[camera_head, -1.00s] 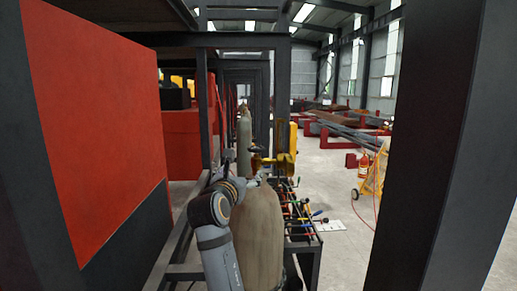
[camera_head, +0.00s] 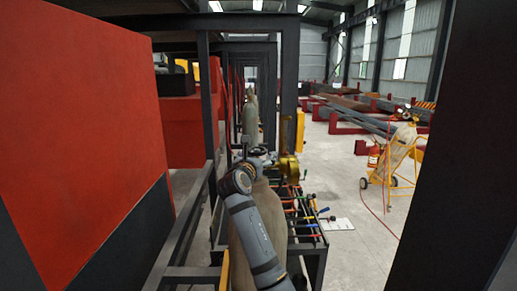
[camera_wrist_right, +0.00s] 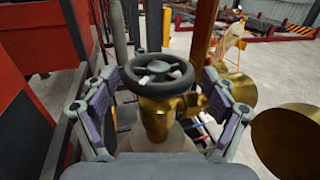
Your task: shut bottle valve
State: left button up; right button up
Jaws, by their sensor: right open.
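The tan gas bottle (camera_head: 246,243) stands upright in the head view, partly hidden behind my right arm. In the right wrist view its valve has a black handwheel (camera_wrist_right: 157,76) on top of a brass body (camera_wrist_right: 156,118). My right gripper (camera_wrist_right: 160,84) is open, with one finger on each side of the valve and visible gaps to the handwheel. In the head view the right gripper (camera_head: 258,156) is small at the bottle's top, and its fingers are hard to make out. Brass fittings (camera_head: 289,168) show just right of it. My left gripper is out of view.
A grey-green bottle (camera_head: 250,118) stands farther back. A rack with coloured tools (camera_head: 307,217) is right of the tan bottle. Dark frame posts (camera_head: 290,75) and a red panel (camera_head: 80,130) flank it. A yellow cart (camera_head: 397,160) stands on open floor at right.

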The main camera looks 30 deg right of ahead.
jog(key=shift+w+d+r, duration=0.1)
jog(key=shift+d+r, duration=0.05)
jog(key=shift+r, duration=0.1)
jog(key=shift+a, duration=0.35)
jog(key=shift+c, duration=0.5)
jog(key=shift+d, duration=0.25)
jog(key=c, duration=1)
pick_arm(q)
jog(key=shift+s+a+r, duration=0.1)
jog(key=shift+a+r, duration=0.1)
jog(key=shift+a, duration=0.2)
pick_arm(e)
jog(key=shift+c, duration=0.2)
